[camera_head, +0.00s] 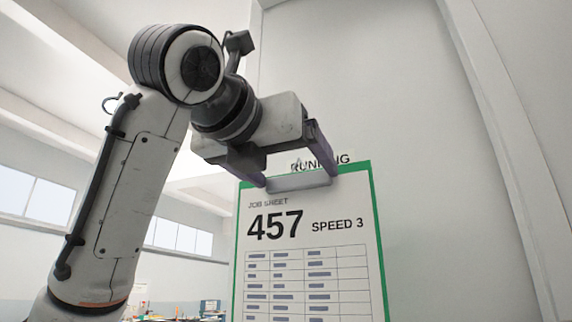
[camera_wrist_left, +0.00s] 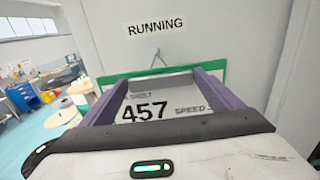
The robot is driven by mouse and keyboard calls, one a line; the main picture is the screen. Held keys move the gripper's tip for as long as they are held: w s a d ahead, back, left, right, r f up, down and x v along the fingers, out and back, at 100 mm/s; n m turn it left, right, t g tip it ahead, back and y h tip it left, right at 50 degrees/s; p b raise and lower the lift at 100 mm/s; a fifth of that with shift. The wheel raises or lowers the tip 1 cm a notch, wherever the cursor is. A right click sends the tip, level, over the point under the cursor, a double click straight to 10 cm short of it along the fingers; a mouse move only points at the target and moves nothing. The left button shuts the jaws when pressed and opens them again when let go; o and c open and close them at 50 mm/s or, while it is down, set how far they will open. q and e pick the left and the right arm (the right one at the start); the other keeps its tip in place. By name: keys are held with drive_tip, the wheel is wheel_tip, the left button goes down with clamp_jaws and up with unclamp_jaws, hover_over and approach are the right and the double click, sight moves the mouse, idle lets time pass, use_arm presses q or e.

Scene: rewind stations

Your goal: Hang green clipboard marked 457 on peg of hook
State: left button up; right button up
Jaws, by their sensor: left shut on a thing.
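The green clipboard (camera_head: 376,235) carries a white job sheet marked 457 and hangs upright below my left gripper (camera_head: 296,180). The gripper is shut on the grey metal clip (camera_head: 299,182) at its top, one finger at each end. In the left wrist view the clipboard's green top edge (camera_wrist_left: 118,76) and clip (camera_wrist_left: 163,83) lie between the purple fingers. A thin metal hook (camera_wrist_left: 157,56) shows on the wall just above that edge, under the RUNNING label (camera_wrist_left: 156,27). Whether the clipboard touches the hook cannot be told. My right gripper is not in view.
A pale upright panel (camera_head: 420,130) stands behind the clipboard, with a vertical frame edge (camera_head: 500,110) to the right. In the left wrist view, a room with a blue bin (camera_wrist_left: 24,98) and cluttered benches lies far off to the left.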

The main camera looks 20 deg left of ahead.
sight(307, 192)
use_arm(q)
drive_tip(key=shift+w+d+f+p, duration=0.1)
drive_tip(key=shift+w+p, duration=0.15)
drive_tip(key=shift+w, duration=1.4)
drive_tip(key=shift+w+f+p, duration=0.1)
drive_tip(key=shift+w+p, duration=0.15)
drive_tip(key=shift+w, duration=1.4)
drive_tip(key=shift+w+f, duration=0.25)
drive_tip(key=shift+w, duration=0.35)
drive_tip(key=o, duration=1.5)
drive_tip(key=shift+f, duration=0.1)
drive_tip(key=s+b, duration=0.2)
drive_tip(key=s, duration=0.7)
drive_tip(key=shift+s+b, duration=0.2)
drive_tip(key=shift+b, duration=0.2)
drive_tip(key=shift+s, duration=0.5)
